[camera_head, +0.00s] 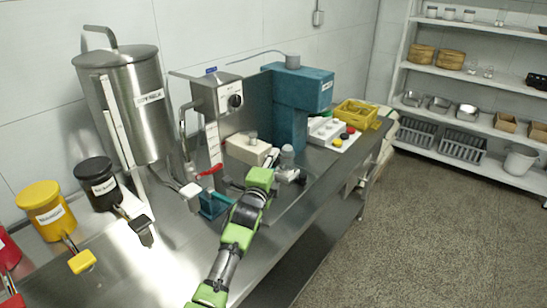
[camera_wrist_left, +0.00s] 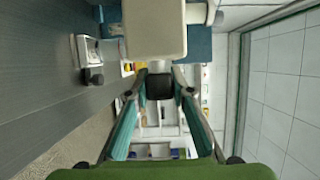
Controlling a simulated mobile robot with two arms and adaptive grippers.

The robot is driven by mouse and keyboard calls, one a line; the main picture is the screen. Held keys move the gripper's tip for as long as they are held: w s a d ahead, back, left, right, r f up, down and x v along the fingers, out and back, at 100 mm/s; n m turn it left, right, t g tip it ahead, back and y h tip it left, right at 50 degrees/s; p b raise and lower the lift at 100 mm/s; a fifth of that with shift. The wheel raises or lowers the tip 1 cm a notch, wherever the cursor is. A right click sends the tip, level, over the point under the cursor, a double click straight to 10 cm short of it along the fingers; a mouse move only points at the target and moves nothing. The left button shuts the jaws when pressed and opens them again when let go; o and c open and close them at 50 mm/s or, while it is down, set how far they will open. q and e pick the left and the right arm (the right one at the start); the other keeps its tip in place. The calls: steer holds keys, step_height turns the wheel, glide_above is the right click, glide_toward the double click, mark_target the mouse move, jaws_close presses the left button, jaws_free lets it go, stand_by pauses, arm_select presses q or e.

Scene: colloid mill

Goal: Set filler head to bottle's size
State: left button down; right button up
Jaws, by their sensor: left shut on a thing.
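My left gripper (camera_head: 272,159) reaches up to a cream block (camera_head: 247,149) on the steel bench, beside a blue machine. In the left wrist view the gripper's teal fingers (camera_wrist_left: 160,88) are closed on a black knob (camera_wrist_left: 160,84) at the end of the cream block (camera_wrist_left: 155,30). A grey box with a dial (camera_head: 215,95) stands above a white marked scale (camera_head: 213,141) with a red lever (camera_head: 209,170). I cannot tell which part is the filler head, and no bottle is clearly recognisable. My right gripper is out of view.
A steel tank (camera_head: 128,95) stands at the left, with black (camera_head: 97,182) and yellow (camera_head: 45,209) containers. Behind the gripper are the blue machine (camera_head: 290,95), a white button panel (camera_head: 328,131) and a yellow basket (camera_head: 355,113). Shelves (camera_head: 470,120) stand across clear floor.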

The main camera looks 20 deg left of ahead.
arm_select(q)
steer(key=shift+r, duration=0.15)
steer(key=c, duration=1.8)
jaws_free()
steer(key=shift+o, duration=0.2)
steer(key=s, duration=1.2)
steer(key=shift+d, duration=0.25)
